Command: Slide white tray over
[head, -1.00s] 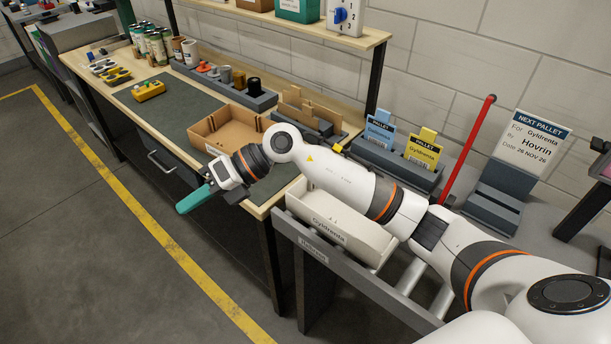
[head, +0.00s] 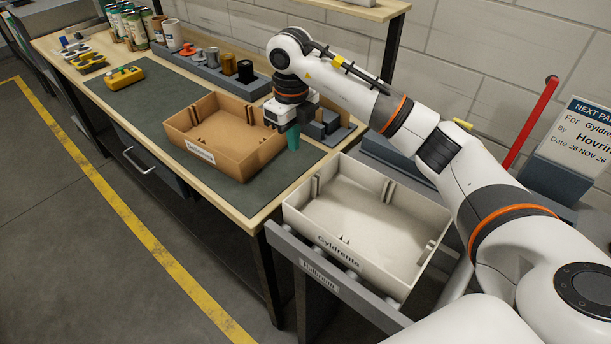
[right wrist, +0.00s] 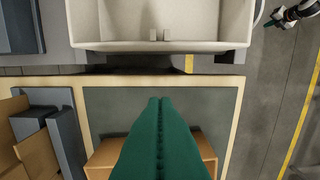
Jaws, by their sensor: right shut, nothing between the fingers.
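The white tray (head: 375,215), labelled "Gyldrenta" on its front wall, sits on the grey roller stand at the right end of the bench. It is empty, and its near part also shows at the top of the right wrist view (right wrist: 162,46). My right gripper (head: 293,138) points down over the bench, beside the right wall of the brown tray and apart from the white tray. Its teal fingers (right wrist: 160,102) are together with nothing between them. My left gripper (right wrist: 275,20) shows small at the top right of the right wrist view; its jaws are unclear.
The brown tray (head: 232,166) sits on the bench's dark mat (head: 160,118). Grey holders (head: 325,126) stand behind my right gripper. A grey rail (head: 325,277) labelled "Hallbrand" runs along the white tray's near side. A red lever (head: 531,122) rises at the right.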

